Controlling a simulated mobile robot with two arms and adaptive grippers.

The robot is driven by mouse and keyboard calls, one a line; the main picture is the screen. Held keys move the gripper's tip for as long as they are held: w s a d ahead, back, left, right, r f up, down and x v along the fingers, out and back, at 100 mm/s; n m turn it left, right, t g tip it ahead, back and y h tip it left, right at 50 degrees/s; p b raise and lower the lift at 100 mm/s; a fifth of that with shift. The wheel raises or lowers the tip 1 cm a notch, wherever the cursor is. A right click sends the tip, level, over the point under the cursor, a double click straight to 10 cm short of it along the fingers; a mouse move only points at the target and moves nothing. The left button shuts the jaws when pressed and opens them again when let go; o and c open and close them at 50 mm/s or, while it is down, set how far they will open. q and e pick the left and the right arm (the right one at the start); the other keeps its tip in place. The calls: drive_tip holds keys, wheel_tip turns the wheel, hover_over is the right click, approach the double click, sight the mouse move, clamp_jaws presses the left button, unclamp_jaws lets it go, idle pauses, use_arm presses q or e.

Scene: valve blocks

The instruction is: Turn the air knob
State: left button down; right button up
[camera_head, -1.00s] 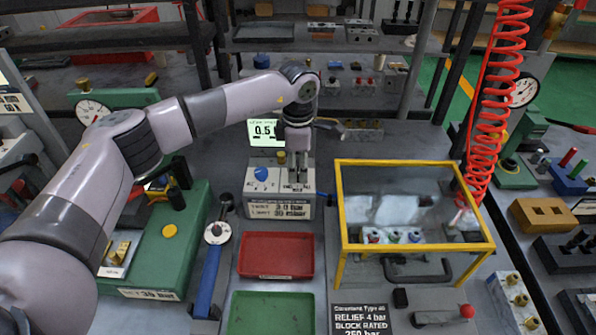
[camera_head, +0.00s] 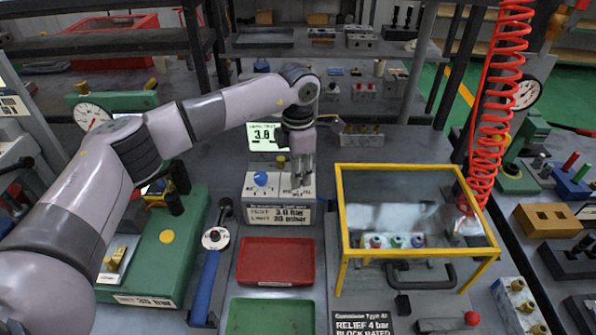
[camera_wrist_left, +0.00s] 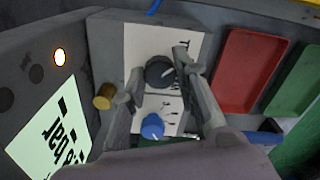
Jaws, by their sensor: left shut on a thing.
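A grey control box (camera_head: 278,213) stands at the back middle of the bench, with a light top panel. A blue knob (camera_head: 261,178) sits on the panel's left; it also shows in the left wrist view (camera_wrist_left: 152,126). My left gripper (camera_head: 302,180) points down over the panel's right side. In the left wrist view its fingers (camera_wrist_left: 160,76) lie on either side of a black knob (camera_wrist_left: 159,73) with a white mark, and are shut on it. In the head view the fingers hide this knob. My right gripper is not in view.
A red tray (camera_head: 276,261) and a green tray (camera_head: 270,318) lie in front of the box. A yellow-framed clear guard (camera_head: 415,168) stands to the right. A blue-handled tool (camera_head: 207,285) lies left of the trays. A brass knob (camera_wrist_left: 104,96) is close to one finger.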

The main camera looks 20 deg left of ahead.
use_arm(q)
drive_tip(key=shift+r, duration=0.1)
drive_tip(key=c, duration=1.2)
unclamp_jaws()
drive_tip(key=shift+c, duration=0.2)
wheel_tip(320, 180, up, 12)
